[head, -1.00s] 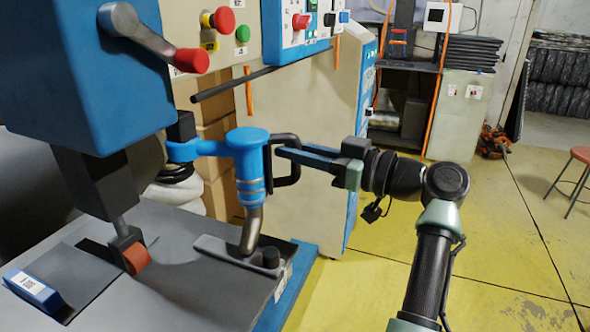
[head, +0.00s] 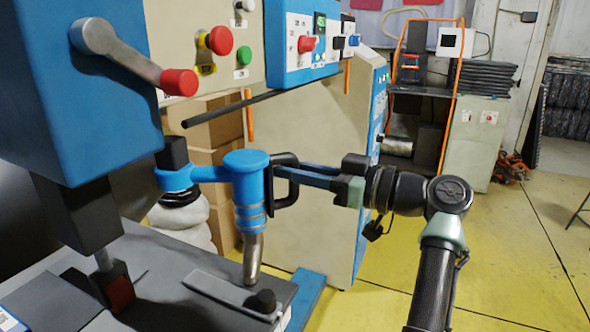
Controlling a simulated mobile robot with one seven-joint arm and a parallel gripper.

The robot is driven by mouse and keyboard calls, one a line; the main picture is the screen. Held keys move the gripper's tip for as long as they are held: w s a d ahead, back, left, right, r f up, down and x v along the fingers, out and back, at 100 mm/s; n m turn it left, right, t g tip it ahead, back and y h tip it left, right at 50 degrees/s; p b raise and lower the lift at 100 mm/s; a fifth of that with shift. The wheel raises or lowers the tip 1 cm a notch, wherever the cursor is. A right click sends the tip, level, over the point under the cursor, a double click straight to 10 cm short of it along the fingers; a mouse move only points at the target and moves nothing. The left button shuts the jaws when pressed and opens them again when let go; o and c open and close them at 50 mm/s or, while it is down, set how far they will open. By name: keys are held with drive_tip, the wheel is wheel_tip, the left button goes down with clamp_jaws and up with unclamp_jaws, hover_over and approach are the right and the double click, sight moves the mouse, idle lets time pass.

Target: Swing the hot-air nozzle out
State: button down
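The hot-air nozzle unit (head: 248,195) is a blue upright body on a blue swing arm (head: 190,178), with a bare metal nozzle tube (head: 252,258) pointing down. A black D-shaped handle (head: 291,185) sits on the unit's right side. My gripper (head: 298,178) reaches in from the right, with its fingers at this handle. The fingertips are partly hidden by the handle, so I cannot tell whether they are closed on it.
The blue machine head (head: 95,130) with a red-knobbed lever (head: 178,82) hangs at left, above a roller (head: 118,292). A dark rod (head: 250,98) juts out above the nozzle unit. A beige cabinet (head: 320,150) stands behind my gripper. Yellow floor is open at right.

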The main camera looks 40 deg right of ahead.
drive_tip(key=c, duration=0.8)
unclamp_jaws()
drive_tip(key=shift+w, duration=0.25)
drive_tip(key=shift+o, duration=0.2)
drive_tip(key=shift+s, duration=0.1)
drive_tip(key=v, duration=1.3)
